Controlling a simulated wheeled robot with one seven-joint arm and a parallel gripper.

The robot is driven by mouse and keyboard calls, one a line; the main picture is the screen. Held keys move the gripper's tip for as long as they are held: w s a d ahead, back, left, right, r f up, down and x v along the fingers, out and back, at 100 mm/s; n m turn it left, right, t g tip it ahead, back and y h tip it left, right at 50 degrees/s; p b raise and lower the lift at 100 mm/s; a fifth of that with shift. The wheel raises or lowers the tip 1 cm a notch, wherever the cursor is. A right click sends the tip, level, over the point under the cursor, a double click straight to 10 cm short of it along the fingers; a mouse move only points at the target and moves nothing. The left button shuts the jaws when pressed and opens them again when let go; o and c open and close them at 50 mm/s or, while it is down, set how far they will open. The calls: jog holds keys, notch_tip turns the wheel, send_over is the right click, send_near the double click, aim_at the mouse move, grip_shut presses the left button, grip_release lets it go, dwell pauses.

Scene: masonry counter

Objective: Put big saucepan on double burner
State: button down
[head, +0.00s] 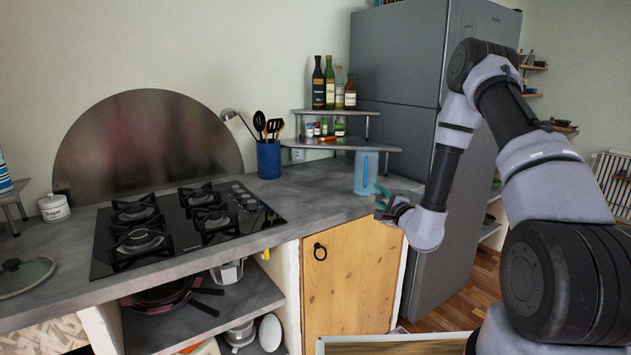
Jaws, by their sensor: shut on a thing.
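The black gas hob (178,243) is set in the grey counter, with several burners under black grates. A large burner (138,240) is at its front left; I cannot tell for sure that it is the double one. No pan stands on the hob. Dark and maroon pans (160,300) lie stacked on the shelf under the counter, and a metal pot (240,333) stands lower down. I cannot tell which is the big saucepan.
A blue translucent jug (366,174) stands by my gripper. A utensil holder (269,160) and a corner shelf with bottles (330,112) are behind. A glass lid (24,276) lies at left. The fridge (405,80) is at right.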

jog(key=d+f+m+t+h, duration=0.1)
jog(key=d+f+m+h, duration=0.25)
jog(key=d+h, duration=0.4)
jog(key=s+d+r+y, duration=0.1)
jog(key=s+r, duration=0.2)
jog(key=s, duration=0.2)
jog(key=shift+s+d, duration=0.25)
jog(key=shift+d, duration=0.1)
jog(key=shift+r+m, duration=0.1)
jog(key=shift+m, duration=0.15)
dwell(1.0)
